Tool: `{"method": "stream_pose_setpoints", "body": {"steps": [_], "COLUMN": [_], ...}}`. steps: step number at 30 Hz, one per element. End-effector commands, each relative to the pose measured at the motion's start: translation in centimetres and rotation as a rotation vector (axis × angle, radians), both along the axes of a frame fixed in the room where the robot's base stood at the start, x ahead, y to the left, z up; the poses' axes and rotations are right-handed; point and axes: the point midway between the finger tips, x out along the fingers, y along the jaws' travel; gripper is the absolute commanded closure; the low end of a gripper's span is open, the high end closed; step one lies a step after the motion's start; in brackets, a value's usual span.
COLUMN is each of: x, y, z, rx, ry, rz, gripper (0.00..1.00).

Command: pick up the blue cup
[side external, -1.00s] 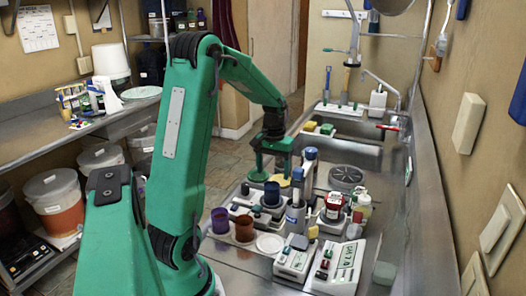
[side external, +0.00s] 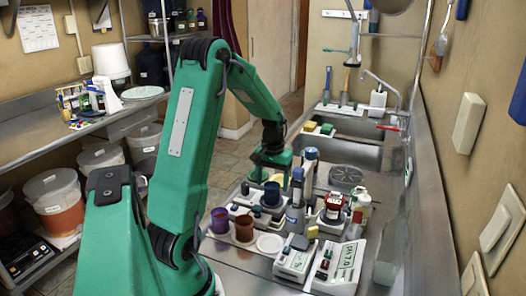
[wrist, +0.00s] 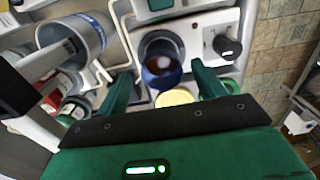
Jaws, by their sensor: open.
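The blue cup (side external: 271,194) stands upright on a white device on the steel counter in the side view. In the wrist view the blue cup (wrist: 162,76) shows from above, with a dark reddish-brown inside. My gripper (side external: 270,174) is above and just behind the cup in the side view. In the wrist view my gripper (wrist: 163,88) is open, its two green fingers spread wide with the cup ahead, between their lines. Nothing is held. Contact with the cup is not visible.
A purple cup (side external: 220,220) and a brown cup (side external: 244,228) stand nearer the camera. A grey-blue cylinder (wrist: 78,36) stands left of the cup in the wrist view. A yellow round thing (wrist: 175,97) is close to the fingers. White devices (side external: 294,258) crowd the front counter.

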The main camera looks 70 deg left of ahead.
Motion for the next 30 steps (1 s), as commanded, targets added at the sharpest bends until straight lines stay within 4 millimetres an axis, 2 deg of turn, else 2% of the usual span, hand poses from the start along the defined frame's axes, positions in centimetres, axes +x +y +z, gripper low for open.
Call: {"method": "stream_pose_setpoints", "body": {"steps": [6, 10, 27, 30], "x": [-0.1, -0.1, -0.1, -0.1], "y": [0.2, 0.2, 0.2, 0.2], "z": [-2.6, -3.6, -3.9, -3.9], "rx": [-0.002, -0.001, 0.001, 0.001], "ry": [0.002, 0.001, -0.001, -0.001], "rz": [0.000, 0.000, 0.000, 0.000], "gripper": [0.31, 0.31, 0.31, 0.51]}}
